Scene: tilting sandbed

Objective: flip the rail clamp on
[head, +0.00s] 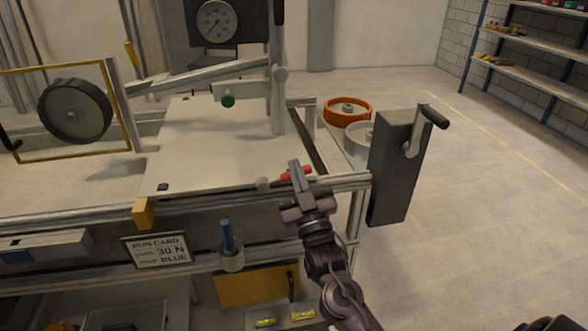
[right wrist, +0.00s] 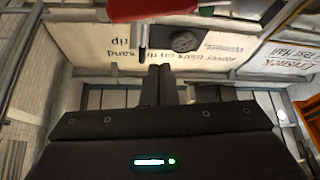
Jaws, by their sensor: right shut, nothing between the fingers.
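A small red lever (head: 295,173), which looks like the rail clamp, sits on the front rail near the right corner of the sandbed rig. Its exact angle is hard to tell because my right gripper partly covers it. A red part (right wrist: 165,8) also shows large and close at the top of the right wrist view. My right gripper (head: 294,167) is shut and empty, with its fingers at the lever in the head view; I cannot tell whether they touch. Its closed fingers (right wrist: 161,80) show in the right wrist view. My left gripper is not in view.
A grey post with a crank (head: 395,165) stands right of the rail corner. A blue-handled tool sits in a round holder (head: 231,258) below the rail, beside a run card (head: 158,250). An orange ring (head: 347,110) lies behind. Open floor is at right.

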